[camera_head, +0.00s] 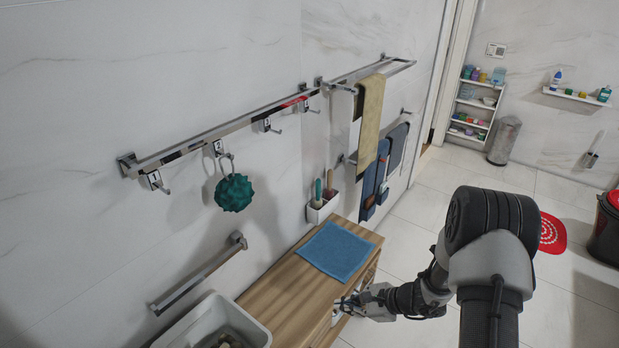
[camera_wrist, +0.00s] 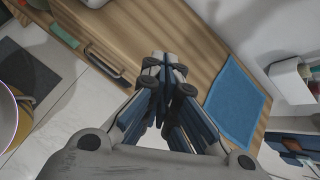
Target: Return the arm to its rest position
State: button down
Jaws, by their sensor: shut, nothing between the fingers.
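My gripper (camera_head: 352,302) is shut and empty in the head view, beside the front edge of the wooden cabinet (camera_head: 283,297). My arm bends at a large dark joint at the right of that view and reaches back left to the gripper. In the wrist view, my gripper (camera_wrist: 165,68) has its fingers together with nothing between them. The wooden top (camera_wrist: 203,48) shows behind the fingertips there. I cannot tell the exact gap between the fingers and the cabinet.
A blue cloth (camera_head: 340,251) lies flat on the cabinet top. A white basin (camera_head: 200,318) is at the lower left. A teal scrubber (camera_head: 233,192) hangs from the hook marked 2. A dark bin (camera_head: 606,240) and red mat (camera_head: 551,234) are at the right.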

jog(key=s+a+r+n+g+h, duration=0.15)
jog(key=s+r+n, duration=0.35)
jog(key=r, duration=0.7)
jog(key=s+a+r+n+g, duration=0.1)
jog(key=s+a+r+n, duration=0.35)
jog(key=r, duration=0.75)
jog(key=s+d+r+n+t+h, duration=0.1)
jog(key=s+d+r+n+h, duration=0.2)
jog(key=s, duration=0.6)
jog(key=s+d+r+n+t+h, duration=0.1)
jog(key=s+d+r+n+h, duration=0.3)
jog(key=s, duration=0.5)
notch_tip(320, 180, up, 3)
jog(key=d+n, duration=0.2)
jog(key=n, duration=0.1)
jog(key=shift+d+t, duration=0.35)
jog(key=shift+d, duration=0.05)
jog(key=shift+s, duration=0.1)
